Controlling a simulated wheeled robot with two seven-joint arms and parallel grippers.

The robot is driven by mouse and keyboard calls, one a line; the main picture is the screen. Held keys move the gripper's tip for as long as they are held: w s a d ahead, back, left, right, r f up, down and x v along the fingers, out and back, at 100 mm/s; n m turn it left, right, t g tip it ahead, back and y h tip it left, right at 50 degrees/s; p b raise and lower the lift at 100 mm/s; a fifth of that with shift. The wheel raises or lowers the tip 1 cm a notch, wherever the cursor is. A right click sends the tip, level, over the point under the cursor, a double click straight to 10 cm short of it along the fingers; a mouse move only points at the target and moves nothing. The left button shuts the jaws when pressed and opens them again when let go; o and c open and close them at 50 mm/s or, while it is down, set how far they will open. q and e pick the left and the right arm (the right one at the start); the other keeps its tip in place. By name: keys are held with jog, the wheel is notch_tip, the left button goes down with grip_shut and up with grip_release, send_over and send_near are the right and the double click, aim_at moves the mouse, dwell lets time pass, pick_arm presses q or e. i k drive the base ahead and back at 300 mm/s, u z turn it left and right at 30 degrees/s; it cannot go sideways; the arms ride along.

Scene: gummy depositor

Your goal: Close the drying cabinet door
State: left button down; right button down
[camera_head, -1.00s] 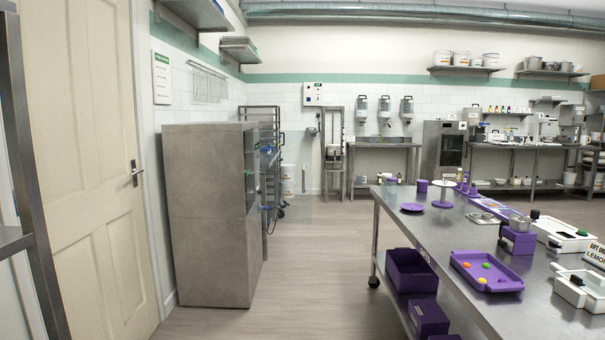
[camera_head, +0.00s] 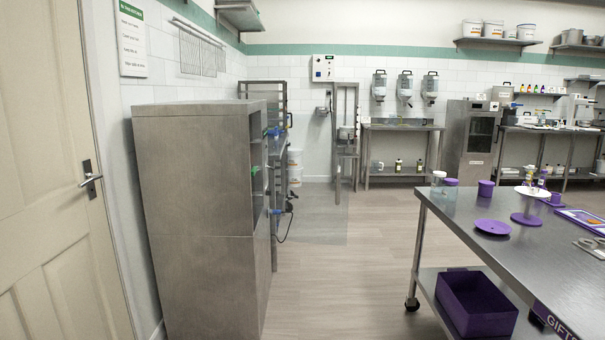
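A tall grey steel cabinet (camera_head: 195,220) stands at left, its broad side towards me. Its front faces right and shows as a narrow, steeply angled strip with shelf edges and small green and blue items. A faint see-through rectangle (camera_head: 322,222) shows over the floor to the right of the cabinet front. It may be a glass door standing open, but I cannot tell for sure. A second steel cabinet (camera_head: 468,140) with a dark window stands at the back right, its door apparently closed. Neither of my grippers is in view.
A steel table (camera_head: 468,228) on castors fills the right, with purple items on top and a purple bin (camera_head: 476,303) below. A wire rack (camera_head: 283,150) stands behind the grey cabinet. A cream door (camera_head: 50,200) is at left. The floor (camera_head: 345,285) between cabinet and table is clear.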

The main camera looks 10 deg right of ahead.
aim_at(342, 135)
jog(key=z, duration=0.15)
jog(key=i, duration=0.7)
jog(key=u, duration=0.4)
jog(key=i, duration=1.4)
jog(key=z, duration=0.4)
